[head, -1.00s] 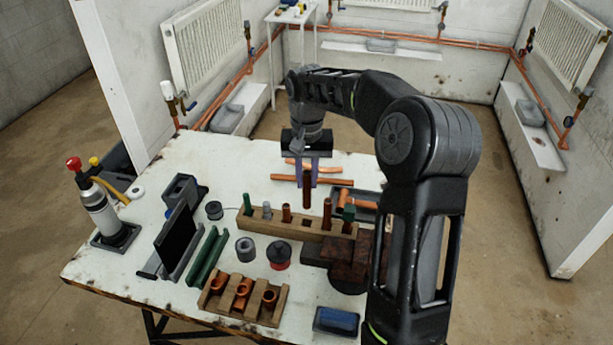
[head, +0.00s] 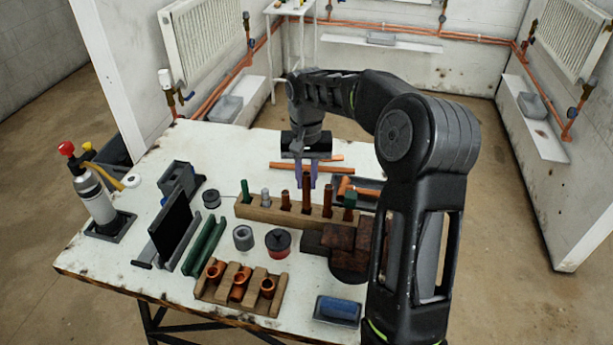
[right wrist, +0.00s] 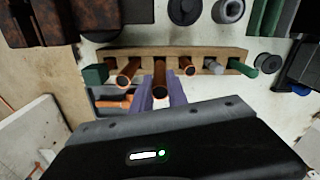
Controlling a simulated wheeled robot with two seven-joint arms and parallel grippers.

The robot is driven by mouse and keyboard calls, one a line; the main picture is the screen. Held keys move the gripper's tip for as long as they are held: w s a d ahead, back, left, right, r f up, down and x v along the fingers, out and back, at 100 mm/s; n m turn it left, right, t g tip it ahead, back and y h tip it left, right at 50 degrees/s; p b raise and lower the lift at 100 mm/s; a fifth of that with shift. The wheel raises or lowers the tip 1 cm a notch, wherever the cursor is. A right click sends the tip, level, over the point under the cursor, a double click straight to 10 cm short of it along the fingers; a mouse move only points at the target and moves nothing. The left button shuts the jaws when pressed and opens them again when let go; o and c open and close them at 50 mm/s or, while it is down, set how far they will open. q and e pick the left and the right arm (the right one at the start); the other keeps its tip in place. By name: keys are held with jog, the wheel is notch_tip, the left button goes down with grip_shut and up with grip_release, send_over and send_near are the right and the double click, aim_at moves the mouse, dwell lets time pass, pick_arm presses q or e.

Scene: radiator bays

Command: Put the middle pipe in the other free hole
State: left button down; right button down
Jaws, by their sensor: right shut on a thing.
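The wooden block (head: 268,215) stands on the table with a row of holes holding several upright pieces. The middle pipe (head: 306,200) is a tall copper tube. My right gripper (head: 306,181) is shut on its upper part, with a purple finger on each side. The pipe stands upright with its lower end at a hole of the block and appears to be in it; it also shows in the right wrist view (right wrist: 160,82). A shorter copper pipe (head: 285,200) stands to its left and another copper pipe (head: 327,207) to its right. My left gripper is out of view.
Green pieces (head: 245,190) stand at both block ends, with a grey piece (head: 265,197) near the left one. A wooden rack (head: 240,295) with copper fittings lies in front. A dark vise (head: 345,245) stands close right. Loose copper pipes (head: 295,168) lie behind.

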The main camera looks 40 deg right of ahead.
jog(key=shift+f, duration=0.15)
dwell(0.3)
jog(key=shift+f, duration=0.15)
jog(key=shift+f+b, duration=0.45)
jog(key=shift+b, duration=0.05)
jog(key=shift+f+b, duration=0.9)
jog(key=shift+f, duration=0.5)
jog(key=shift+f, duration=0.45)
